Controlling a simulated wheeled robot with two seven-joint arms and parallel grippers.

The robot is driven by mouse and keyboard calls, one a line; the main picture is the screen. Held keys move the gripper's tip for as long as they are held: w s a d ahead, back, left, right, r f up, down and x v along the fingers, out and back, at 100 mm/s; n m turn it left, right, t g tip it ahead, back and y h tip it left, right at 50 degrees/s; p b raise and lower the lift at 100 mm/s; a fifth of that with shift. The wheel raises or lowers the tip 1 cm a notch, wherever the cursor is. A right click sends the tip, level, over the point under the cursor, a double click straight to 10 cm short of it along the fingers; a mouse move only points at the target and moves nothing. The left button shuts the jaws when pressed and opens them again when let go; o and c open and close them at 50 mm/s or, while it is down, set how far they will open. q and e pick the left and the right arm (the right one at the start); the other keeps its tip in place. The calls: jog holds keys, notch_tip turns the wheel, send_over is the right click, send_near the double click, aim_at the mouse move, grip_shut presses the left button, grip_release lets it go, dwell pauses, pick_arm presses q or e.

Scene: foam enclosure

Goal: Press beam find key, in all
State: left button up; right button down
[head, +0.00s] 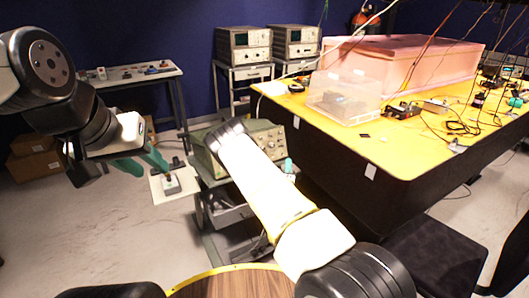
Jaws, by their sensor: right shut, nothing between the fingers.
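A green-grey bench instrument (262,133) with knobs on its front stands on a cart in the middle of the head view. My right arm crosses in front of it and hides much of its panel, so I cannot make out single keys. Only a small teal part of my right gripper (289,165) shows beside the instrument's lower right; it is shut and empty. Whether it touches the panel I cannot tell. My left gripper (150,163), with teal fingers apart, is left of the cart, above a small pale board (158,192) with a grey switch box (171,184).
A yellow-topped bench (398,150) with a clear plastic box (342,97), a pink foam enclosure (400,62) and loose cables fills the right. Two more instruments (243,46) stand on carts behind. A dark chair (435,245) is at lower right.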

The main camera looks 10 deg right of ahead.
aim_at(273, 157)
jog(key=shift+s+a, duration=0.1)
jog(key=shift+a, duration=0.05)
jog(key=shift+f, duration=0.1)
jog(key=w+a+f, duration=0.2)
jog(key=w, duration=0.6)
jog(key=shift+a+f, duration=0.35)
jog(key=shift+a, duration=0.05)
jog(key=shift+w, duration=0.1)
dwell(1.9)
jog(key=shift+w+a+f, duration=0.1)
jog(key=shift+w+a, duration=0.05)
jog(key=shift+w, duration=0.1)
jog(key=shift+w+f, duration=0.1)
jog(key=shift+w, duration=0.2)
dwell(0.6)
jog(key=shift+s, duration=0.1)
jog(key=shift+s+r, duration=0.25)
jog(key=shift+s, duration=0.35)
